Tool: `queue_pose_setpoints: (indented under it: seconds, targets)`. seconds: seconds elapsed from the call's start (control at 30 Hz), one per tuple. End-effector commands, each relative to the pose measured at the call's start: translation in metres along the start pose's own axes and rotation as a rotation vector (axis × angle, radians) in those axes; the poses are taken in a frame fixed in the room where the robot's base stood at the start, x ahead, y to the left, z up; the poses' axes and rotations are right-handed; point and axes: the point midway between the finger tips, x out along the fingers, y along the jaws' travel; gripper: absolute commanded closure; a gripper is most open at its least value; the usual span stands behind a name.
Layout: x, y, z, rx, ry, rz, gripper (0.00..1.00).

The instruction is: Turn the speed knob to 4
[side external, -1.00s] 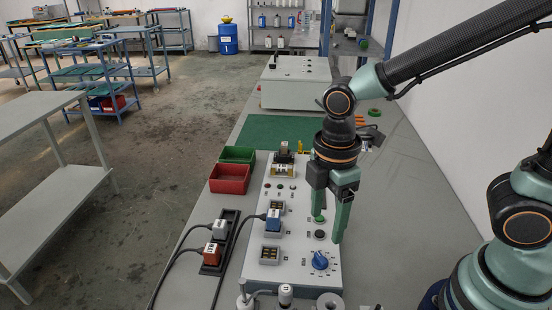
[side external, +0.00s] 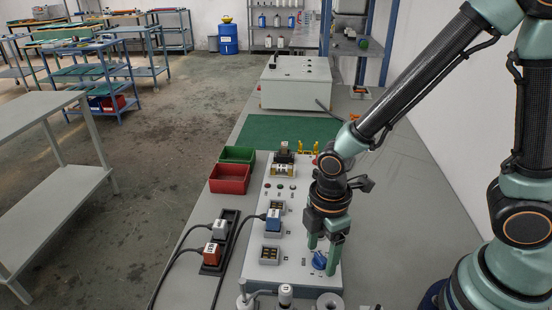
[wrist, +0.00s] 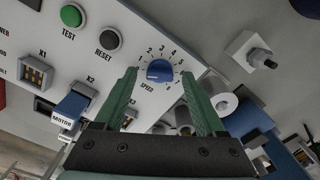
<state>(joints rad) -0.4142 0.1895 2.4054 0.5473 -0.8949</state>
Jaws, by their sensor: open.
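The blue speed knob (side external: 320,260) is at the near right of the light grey panel (side external: 293,262). In the wrist view the knob (wrist: 159,70) sits inside a ring of numerals above the word SPEED. I cannot clearly read which numeral it points to. My gripper (wrist: 160,77) is open, pointing down, with one green finger on each side of the knob in that view. In the side view my gripper (side external: 321,259) is over the knob and its fingers partly cover it. I cannot tell whether the fingers touch the knob.
The green TEST button (wrist: 72,16) and black RESET button (wrist: 109,39) are near the knob. A blue plug (side external: 273,220) with a cable sits in the panel. Red (side external: 229,179) and green (side external: 238,155) bins stand at the panel's left. Pale cylindrical parts (side external: 286,293) stand in front.

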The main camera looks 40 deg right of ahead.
Motion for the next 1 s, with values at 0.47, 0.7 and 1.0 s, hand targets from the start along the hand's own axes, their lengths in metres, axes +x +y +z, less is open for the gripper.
queue_pose_setpoints:
  seconds: [0.47, 0.7, 1.0]
  targets:
    - [-0.0005, 0.0001, -0.0002, 0.013, 0.000, 0.000, 1.00]
    - [-0.0007, 0.0001, -0.0002, 0.106, 0.000, 0.000, 1.00]
    - [-0.0009, 0.0001, -0.0003, 0.355, 0.000, 0.000, 1.00]
